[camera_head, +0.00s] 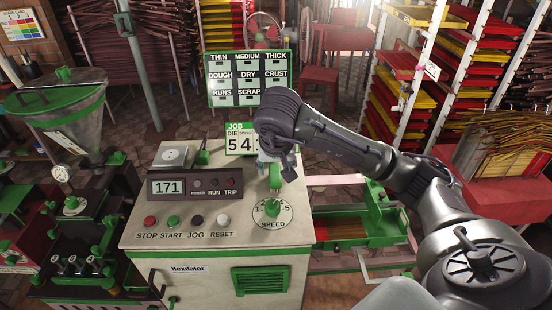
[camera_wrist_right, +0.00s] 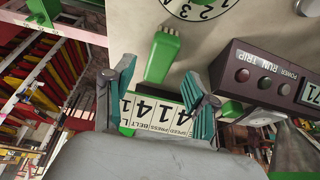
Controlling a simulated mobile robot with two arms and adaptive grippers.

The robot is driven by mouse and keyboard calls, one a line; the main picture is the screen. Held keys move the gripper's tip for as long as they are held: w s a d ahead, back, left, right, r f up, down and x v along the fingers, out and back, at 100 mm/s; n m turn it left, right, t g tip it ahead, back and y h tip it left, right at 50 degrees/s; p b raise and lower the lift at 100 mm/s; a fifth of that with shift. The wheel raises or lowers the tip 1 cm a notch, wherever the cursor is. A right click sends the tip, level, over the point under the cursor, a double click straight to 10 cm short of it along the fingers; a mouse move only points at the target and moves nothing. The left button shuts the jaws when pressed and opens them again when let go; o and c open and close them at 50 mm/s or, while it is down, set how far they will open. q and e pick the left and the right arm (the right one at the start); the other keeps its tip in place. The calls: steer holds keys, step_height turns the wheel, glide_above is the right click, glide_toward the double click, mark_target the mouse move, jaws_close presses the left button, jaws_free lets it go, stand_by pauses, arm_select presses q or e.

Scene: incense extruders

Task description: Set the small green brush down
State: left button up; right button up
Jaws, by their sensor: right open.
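A small green block-like piece, which I take to be the small green brush (camera_head: 275,178), is on the pale cabinet top just behind the speed dial. In the right wrist view it (camera_wrist_right: 162,55) shows just beyond the fingertips, with bare cabinet top around it. My left gripper is not in view.
The speed dial (camera_head: 272,208) has a green knob. A readout box (camera_head: 195,186) stands left of the gripper, and a JOB number card (camera_head: 240,139) stands behind it. Push buttons line the front of the top. A green-and-white board (camera_head: 248,78) rises behind.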

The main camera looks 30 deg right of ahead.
steer(key=v, duration=0.7)
